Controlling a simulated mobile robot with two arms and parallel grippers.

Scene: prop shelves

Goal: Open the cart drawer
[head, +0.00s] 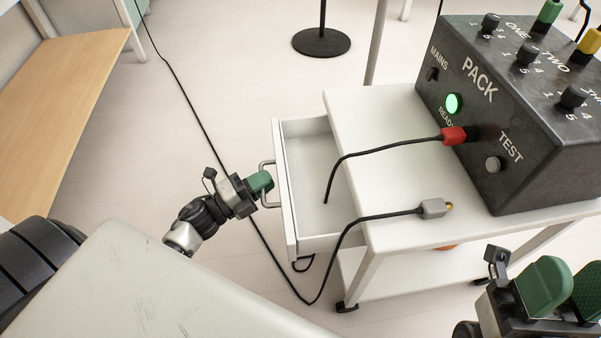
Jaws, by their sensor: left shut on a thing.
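The white cart (385,106) stands right of centre. Its drawer (287,190) is pulled out to the left and its visible inside looks empty. The drawer's metal handle (264,168) is on the front face. My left gripper (264,183) is shut on the handle, its green fingers at the middle of the bar. My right gripper (562,290) is at the lower right, apart from the cart, with a gap between its green fingers and nothing seen in it.
A black pack box (480,130) with a lit green lamp sits on the cart top. A red plug (453,136) is at the box; a grey plug (433,208) lies on the top. Cables hang near the drawer. A wooden bench (65,100) is at the left.

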